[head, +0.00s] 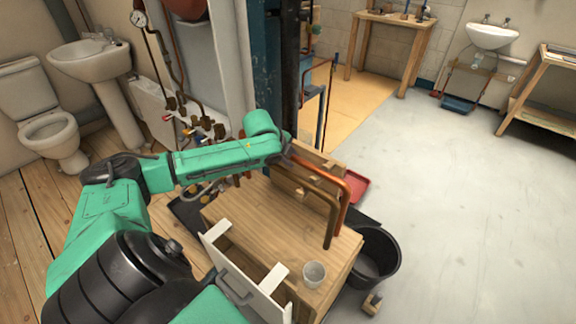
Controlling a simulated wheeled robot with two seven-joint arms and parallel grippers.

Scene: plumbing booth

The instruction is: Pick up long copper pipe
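A bent copper pipe (348,187) rises over the wooden cabinet (262,222) and turns down towards its right side. A second, darker brown bent pipe (332,213) runs close beside it. I cannot tell which is the long one. My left arm reaches in from the left across the cabinet, and its far end is by the pipes' upper left ends. My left gripper is mostly hidden behind my own wrist, so its fingers and any contact with a pipe cannot be seen.
A light cup (314,273) stands on the cabinet's front right corner. A black bucket (377,258) stands to the right, with a red tray (357,187) behind. A blue post (274,60) rises behind.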

